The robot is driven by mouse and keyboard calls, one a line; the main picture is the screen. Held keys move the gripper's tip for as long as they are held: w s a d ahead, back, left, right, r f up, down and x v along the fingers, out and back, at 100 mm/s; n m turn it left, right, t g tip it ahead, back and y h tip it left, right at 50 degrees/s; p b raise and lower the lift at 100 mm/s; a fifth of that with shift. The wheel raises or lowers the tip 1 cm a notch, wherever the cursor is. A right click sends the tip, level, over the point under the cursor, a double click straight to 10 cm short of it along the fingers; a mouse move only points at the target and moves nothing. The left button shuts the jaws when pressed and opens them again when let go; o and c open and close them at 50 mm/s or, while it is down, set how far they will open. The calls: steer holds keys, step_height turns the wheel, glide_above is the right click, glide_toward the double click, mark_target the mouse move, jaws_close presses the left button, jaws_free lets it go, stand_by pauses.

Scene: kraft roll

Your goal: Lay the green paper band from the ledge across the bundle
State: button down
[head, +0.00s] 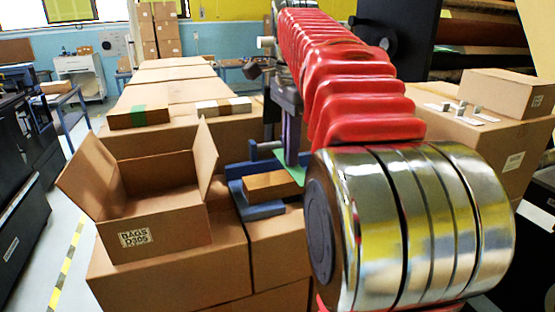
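The green paper band (284,163) shows as a small slanted strip at the fingertips of my gripper (291,158), partly covered by them. The bundle, a brown block (268,188), lies in a blue holder (258,211) on the boxes in the middle. My gripper points down just behind and above the bundle's right end. Its fingers look like one narrow grey column from here, so I cannot tell whether they are closed on the band. I cannot tell whether the band touches the bundle. The ledge is not clearly visible; my arm hides the area to the right.
An open carton (152,232) stands left of the holder, its flaps raised. Floor is open at left.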

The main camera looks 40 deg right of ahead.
steer(key=shift+w+d, duration=0.15)
steer(key=shift+w, duration=0.45)
steer(key=shift+w+d, duration=0.15)
steer(key=shift+w, duration=0.45)
steer(key=shift+f, duration=1.8)
steer(key=c, duration=1.9)
jaws_free()
steer(key=shift+c, duration=0.2)
steer(key=shift+r, duration=3.8)
steer(key=shift+s, duration=0.1)
